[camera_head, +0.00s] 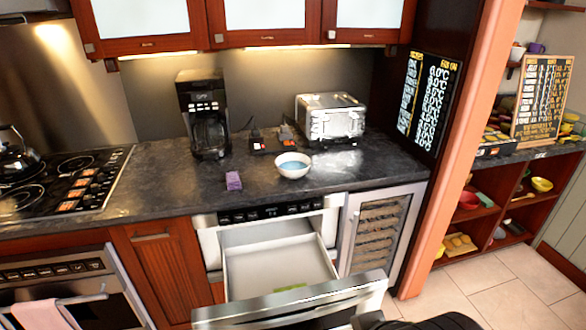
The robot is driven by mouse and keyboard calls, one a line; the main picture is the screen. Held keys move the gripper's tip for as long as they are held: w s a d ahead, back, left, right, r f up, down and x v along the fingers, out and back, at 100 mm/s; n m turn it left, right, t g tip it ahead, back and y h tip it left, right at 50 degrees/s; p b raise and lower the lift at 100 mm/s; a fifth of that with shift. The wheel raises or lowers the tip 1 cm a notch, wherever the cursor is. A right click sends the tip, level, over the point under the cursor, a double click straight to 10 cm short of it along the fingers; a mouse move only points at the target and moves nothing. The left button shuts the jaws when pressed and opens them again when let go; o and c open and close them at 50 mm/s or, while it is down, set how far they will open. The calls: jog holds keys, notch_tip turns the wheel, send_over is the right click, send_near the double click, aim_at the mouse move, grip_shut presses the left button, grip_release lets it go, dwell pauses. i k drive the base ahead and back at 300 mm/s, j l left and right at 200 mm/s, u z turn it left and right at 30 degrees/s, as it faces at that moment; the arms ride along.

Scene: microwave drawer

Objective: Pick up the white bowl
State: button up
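The white bowl (293,172) stands upright on the dark countertop, near its front edge and left of the toaster. Its inside looks blue. Nothing is touching it from above. My gripper's fingers do not show. Only a dark part that looks like my arm shows at the bottom edge, right of the open drawer and well below the bowl.
The microwave drawer (262,240) is pulled open below the bowl, with something green (291,288) inside. A purple item (233,181) lies left of the bowl. A coffee maker (203,115) and a silver toaster (331,117) stand behind. A stove (75,180) is at left.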

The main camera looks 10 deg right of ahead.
aim_at(291, 166)
jog(key=l+u, duration=1.3)
jog(key=k+l+u, duration=0.15)
jog(key=l+u, duration=0.3)
jog(key=k+l+u, duration=0.15)
jog(key=l+u, duration=1.1)
jog(key=k+l+u, duration=0.15)
jog(key=l+u, duration=0.25)
jog(key=k+l+u, duration=0.15)
jog(key=u, duration=0.25)
jog(key=l, duration=0.1)
